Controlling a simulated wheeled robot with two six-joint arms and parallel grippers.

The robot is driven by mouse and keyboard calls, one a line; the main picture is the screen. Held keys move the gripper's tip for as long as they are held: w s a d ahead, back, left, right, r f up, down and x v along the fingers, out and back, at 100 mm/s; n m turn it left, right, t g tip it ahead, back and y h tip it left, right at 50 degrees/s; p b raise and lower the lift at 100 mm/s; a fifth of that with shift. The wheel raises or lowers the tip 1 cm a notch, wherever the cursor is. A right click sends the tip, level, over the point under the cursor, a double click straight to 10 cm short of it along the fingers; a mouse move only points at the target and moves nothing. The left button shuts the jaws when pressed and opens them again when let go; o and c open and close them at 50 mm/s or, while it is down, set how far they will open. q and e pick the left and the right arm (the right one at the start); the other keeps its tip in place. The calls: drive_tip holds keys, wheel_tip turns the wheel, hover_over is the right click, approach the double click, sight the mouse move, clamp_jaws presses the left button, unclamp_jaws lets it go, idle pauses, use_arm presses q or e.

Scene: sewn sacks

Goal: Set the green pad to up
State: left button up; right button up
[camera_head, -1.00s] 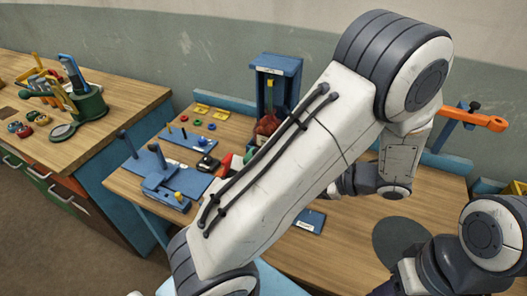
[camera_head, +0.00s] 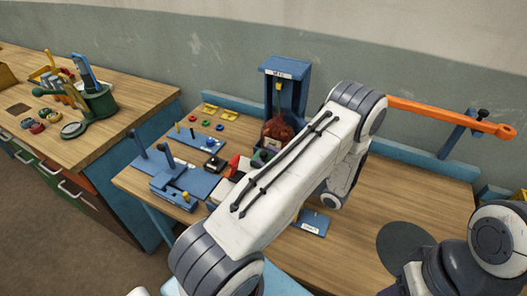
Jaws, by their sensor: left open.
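A small green-edged block (camera_head: 262,155), which may be the green pad, shows in the head view beside a red piece (camera_head: 234,162). My left arm (camera_head: 290,165) crosses in front and hides part of this group, so I cannot tell how the pad is set. The left arm bends down over the table at its far end. My left gripper is open but largely hidden behind the arm, so its place relative to the pad is unclear. My right gripper is not in view; part of my other arm (camera_head: 495,235) shows at the right edge.
A blue stand (camera_head: 299,95) with a brown sack (camera_head: 277,131) stands behind. A blue fixture (camera_head: 172,182) with posts stands left. An orange bar (camera_head: 450,114) reaches across the back right. A blue plate (camera_head: 311,223) and dark disc (camera_head: 405,246) lie on the table (camera_head: 365,232).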

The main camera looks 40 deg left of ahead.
use_arm(q)
drive_tip(key=shift+a, duration=0.9)
clamp_jaws()
idle(0.8)
